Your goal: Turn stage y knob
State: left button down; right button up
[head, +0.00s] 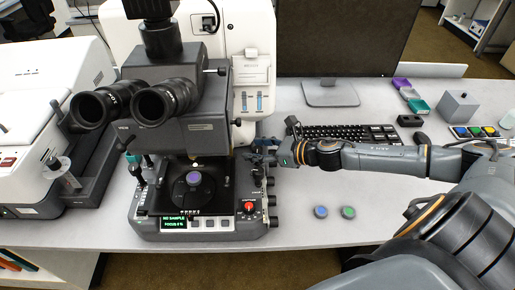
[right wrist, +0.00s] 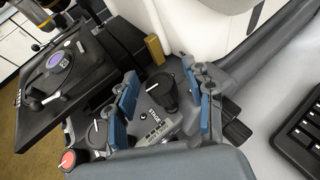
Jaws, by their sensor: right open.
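The microscope (head: 180,140) stands left of centre in the head view, with its dark stage (head: 222,180) low in front. My right gripper (head: 262,153) is at the right side of the stage and control base. In the right wrist view my right gripper (right wrist: 161,98) is open, its blue-padded fingers apart on either side of a black knob (right wrist: 160,90) with a white pointer line. A label beside this knob reads "STAGE"; its axis letter is not clear. I cannot tell whether the fingers touch the knob. A second black knob (right wrist: 97,135) lies left of the fingers. My left gripper is out of view.
A red knob (head: 249,207) sits on the front of the base. Two small round discs, one blue (head: 320,212) and one green (head: 348,212), lie on the table. A keyboard (head: 345,133) is behind my right arm. The front table right of the base is mostly clear.

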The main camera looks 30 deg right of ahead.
grip_shut()
jog(key=shift+a+r+m+t+h+p, duration=0.15)
jog(key=shift+m+t+h+p, duration=0.25)
jog(key=shift+m+h+p, duration=0.45)
jog(key=m+h+p, duration=0.7)
jog(key=h, duration=0.1)
jog(key=shift+p, duration=0.3)
jog(key=m+g+h+p, duration=0.1)
jog(key=m+h+p, duration=0.1)
jog(key=m+h, duration=0.1)
jog(key=shift+m+h, duration=0.25)
jog(key=shift+h, duration=0.3)
jog(key=shift+m+g+h+p, duration=0.95)
jog(key=shift+m+g+h, duration=0.55)
jog(key=shift+m, duration=0.3)
jog(key=shift+f, duration=0.2)
